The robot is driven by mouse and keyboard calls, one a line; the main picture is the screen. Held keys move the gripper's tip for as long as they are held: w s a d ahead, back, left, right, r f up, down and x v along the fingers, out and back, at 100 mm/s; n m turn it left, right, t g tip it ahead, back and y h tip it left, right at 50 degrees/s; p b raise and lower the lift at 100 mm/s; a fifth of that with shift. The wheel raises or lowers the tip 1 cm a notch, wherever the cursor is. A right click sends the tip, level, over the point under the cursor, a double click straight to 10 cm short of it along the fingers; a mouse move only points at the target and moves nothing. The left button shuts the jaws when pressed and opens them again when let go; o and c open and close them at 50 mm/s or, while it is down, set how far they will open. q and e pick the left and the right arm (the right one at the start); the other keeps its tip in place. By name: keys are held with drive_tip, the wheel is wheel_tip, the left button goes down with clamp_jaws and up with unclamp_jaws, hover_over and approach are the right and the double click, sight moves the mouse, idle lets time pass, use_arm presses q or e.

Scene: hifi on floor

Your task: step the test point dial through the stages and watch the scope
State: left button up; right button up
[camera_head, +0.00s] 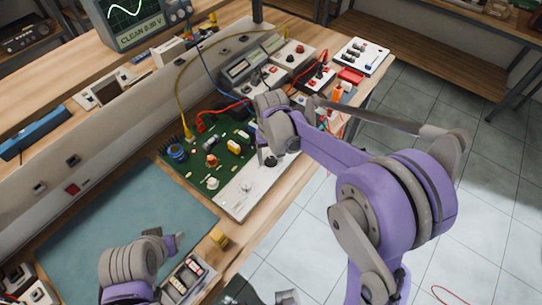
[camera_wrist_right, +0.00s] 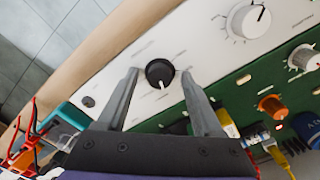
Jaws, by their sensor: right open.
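The scope (camera_head: 135,18) stands at the back left in the head view, its screen showing a green sine wave above "CLEAN 0.30 V". The green circuit board (camera_head: 210,160) has a white front panel (camera_head: 235,200) with a white dial (camera_head: 247,186) and a black dial (camera_head: 269,161). In the right wrist view, the black dial (camera_wrist_right: 160,73) sits between the fingertips of my open right gripper (camera_wrist_right: 160,76); contact cannot be told. Its white pointer faces the gripper. The white dial (camera_wrist_right: 248,20) is beyond, to the right. My left gripper (camera_head: 176,241) is low over the mat, its jaws unclear.
A teal mat (camera_head: 120,225) covers the bench left of the board. Bench instruments (camera_head: 245,70) and cables stand behind the board. A yellow lead (camera_head: 180,90) and red leads run to it. A small tray (camera_head: 187,280) and a yellow block (camera_head: 219,238) are near the front edge.

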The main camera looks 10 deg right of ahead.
clamp_jaws()
idle(0.3)
use_arm(q)
drive_tip(key=shift+f, duration=0.2)
use_arm(e)
drive_tip(key=shift+m, duration=0.4)
drive_tip(key=m+b, duration=0.1)
drive_tip(key=m, duration=0.1)
drive_tip(key=shift+m, duration=0.3)
use_arm(q)
drive_tip(key=shift+s+f+b, duration=0.25)
drive_tip(key=shift+f, duration=0.35)
drive_tip(key=shift+s+f+b, duration=0.2)
drive_tip(key=shift+f+b, duration=0.05)
drive_tip(key=shift+f, duration=0.3)
use_arm(e)
drive_tip(key=shift+m, duration=2.2)
unclamp_jaws()
